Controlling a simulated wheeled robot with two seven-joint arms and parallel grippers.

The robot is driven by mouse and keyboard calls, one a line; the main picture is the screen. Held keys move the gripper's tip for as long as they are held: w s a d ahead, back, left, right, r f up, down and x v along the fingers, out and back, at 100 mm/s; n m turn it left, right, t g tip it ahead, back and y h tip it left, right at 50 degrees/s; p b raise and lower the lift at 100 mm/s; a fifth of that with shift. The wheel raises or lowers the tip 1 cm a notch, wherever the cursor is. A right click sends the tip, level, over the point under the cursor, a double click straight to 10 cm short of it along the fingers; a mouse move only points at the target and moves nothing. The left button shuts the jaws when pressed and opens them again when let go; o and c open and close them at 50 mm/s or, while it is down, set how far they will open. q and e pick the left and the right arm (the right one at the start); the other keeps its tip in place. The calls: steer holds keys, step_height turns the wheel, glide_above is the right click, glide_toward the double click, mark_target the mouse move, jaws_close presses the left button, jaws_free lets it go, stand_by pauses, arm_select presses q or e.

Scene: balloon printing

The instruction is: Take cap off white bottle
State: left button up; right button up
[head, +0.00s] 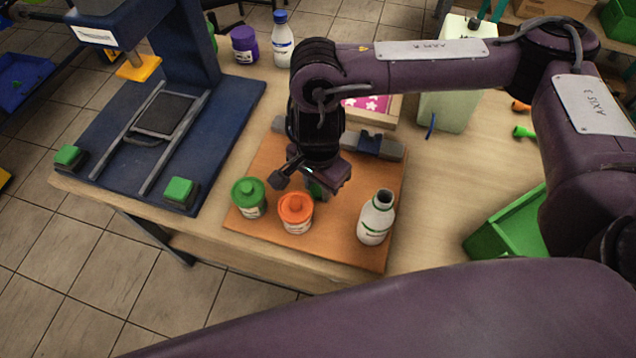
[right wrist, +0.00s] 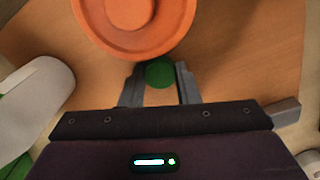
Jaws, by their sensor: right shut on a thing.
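The white bottle (head: 374,222) stands upright at the right front of the orange-brown board (head: 330,242). Its neck is bare and its mouth looks dark and open. In the right wrist view the bottle (right wrist: 35,95) is at the left edge. My right gripper (head: 314,186) is to the left of the bottle, behind the orange-lidded jar, apart from the bottle. Its fingers (right wrist: 160,82) are shut on a small round green cap (right wrist: 160,73). In the head view the cap is mostly hidden by the gripper. My left gripper is not in view.
An orange-lidded jar (head: 295,214) stands close in front of my right gripper. A green-lidded jar (head: 249,198) is left of it. A blue press (head: 215,85) stands at the left. A green bin (head: 508,228) is at the right. A grey fixture (head: 385,145) lies behind.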

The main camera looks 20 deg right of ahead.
mark_target(318, 189)
steer(key=shift+f, duration=0.1)
steer(key=o, duration=1.1)
step_height(318, 189, up, 12)
steer(key=p, duration=0.1)
